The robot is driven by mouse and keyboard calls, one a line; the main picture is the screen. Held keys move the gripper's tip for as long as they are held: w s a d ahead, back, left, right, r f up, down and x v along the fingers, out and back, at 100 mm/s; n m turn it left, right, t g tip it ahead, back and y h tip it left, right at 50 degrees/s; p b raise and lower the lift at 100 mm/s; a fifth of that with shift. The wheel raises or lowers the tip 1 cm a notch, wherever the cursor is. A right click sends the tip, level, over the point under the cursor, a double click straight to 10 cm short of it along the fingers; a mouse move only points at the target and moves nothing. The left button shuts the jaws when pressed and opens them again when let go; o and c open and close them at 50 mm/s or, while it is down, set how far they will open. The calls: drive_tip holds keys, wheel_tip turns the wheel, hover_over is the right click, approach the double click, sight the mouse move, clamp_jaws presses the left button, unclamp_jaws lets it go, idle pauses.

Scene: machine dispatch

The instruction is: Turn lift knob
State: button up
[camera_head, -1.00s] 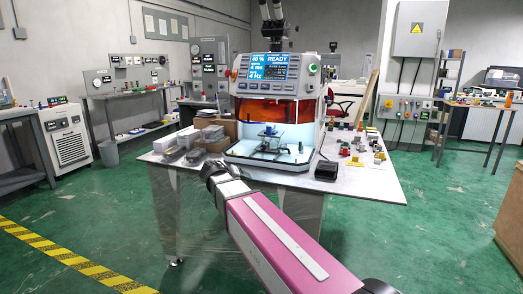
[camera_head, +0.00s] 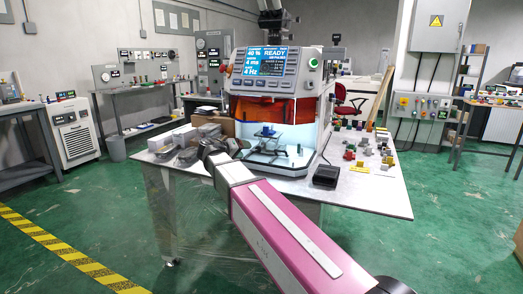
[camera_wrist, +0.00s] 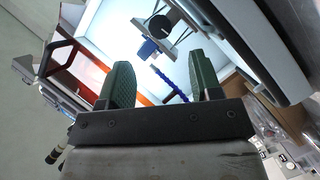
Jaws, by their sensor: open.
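The laser machine (camera_head: 276,72) stands on the table with its lit chamber open at the front. Inside, a small lift stage (camera_head: 268,136) carries a blue part. In the wrist view, which is tilted, a round black piece (camera_wrist: 160,24) shows on the stage near a blue block (camera_wrist: 148,49) and a blue rod (camera_wrist: 168,83). I cannot tell for sure which piece is the lift knob. My gripper (camera_wrist: 160,78) is open and empty, its two green fingers apart and pointing at the chamber. In the head view my wrist is in front of the machine's left side.
The table (camera_head: 372,195) holds grey boxes (camera_head: 178,138) left of the machine, and a black pedal-like box (camera_head: 327,176) and several small coloured parts on the right. The orange shield (camera_head: 272,109) hangs over the chamber opening. The table's front right is clear.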

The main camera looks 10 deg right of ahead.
sight(258, 149)
drive_tip(key=x, duration=0.9)
drive_tip(key=shift+w+d+f, duration=0.1)
drive_tip(key=shift+w+d, duration=0.05)
drive_tip(key=shift+d, duration=0.1)
drive_tip(key=shift+c, duration=0.3)
drive_tip(key=c, duration=0.9)
